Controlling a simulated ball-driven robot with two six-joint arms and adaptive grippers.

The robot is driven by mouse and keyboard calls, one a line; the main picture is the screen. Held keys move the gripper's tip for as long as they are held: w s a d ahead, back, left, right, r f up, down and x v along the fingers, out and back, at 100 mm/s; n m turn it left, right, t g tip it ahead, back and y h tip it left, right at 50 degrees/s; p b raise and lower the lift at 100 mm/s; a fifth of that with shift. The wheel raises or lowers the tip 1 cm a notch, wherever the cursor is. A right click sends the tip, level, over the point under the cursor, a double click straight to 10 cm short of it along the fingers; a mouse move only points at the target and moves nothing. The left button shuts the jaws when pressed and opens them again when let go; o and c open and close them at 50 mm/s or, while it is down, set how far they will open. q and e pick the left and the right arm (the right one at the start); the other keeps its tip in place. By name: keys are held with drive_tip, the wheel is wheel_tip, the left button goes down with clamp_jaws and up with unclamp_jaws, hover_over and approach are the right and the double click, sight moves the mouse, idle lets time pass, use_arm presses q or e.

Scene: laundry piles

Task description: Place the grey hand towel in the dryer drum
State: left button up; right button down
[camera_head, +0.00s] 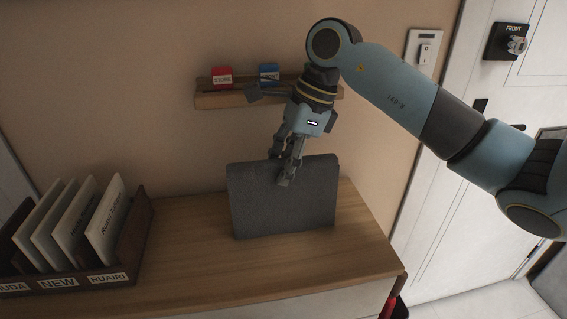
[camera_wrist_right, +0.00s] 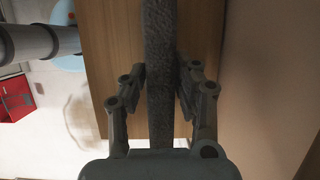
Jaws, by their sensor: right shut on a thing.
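The grey hand towel (camera_head: 282,212) hangs as a flat, upright folded sheet over the wooden table top. My right gripper (camera_head: 287,172) is shut on its top edge near the middle. I cannot tell whether its lower edge touches the table. In the right wrist view the towel (camera_wrist_right: 160,105) is a narrow grey band between the two fingers of the right gripper (camera_wrist_right: 161,78). My left gripper is not in view. No dryer drum shows in either view.
A wooden table (camera_head: 195,265) stands against the wall. A labelled rack (camera_head: 127,245) with several upright cards is on its left. A small wall shelf (camera_head: 215,100) holds a red item (camera_head: 222,77) and a blue item (camera_head: 269,73). A white door (camera_head: 470,170) is at right.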

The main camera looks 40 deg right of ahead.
drive_tip(key=c, duration=1.4)
unclamp_jaws()
drive_tip(key=shift+f, duration=0.15)
drive_tip(key=shift+c, duration=0.2)
drive_tip(key=o, duration=0.5)
drive_tip(key=shift+c, duration=0.2)
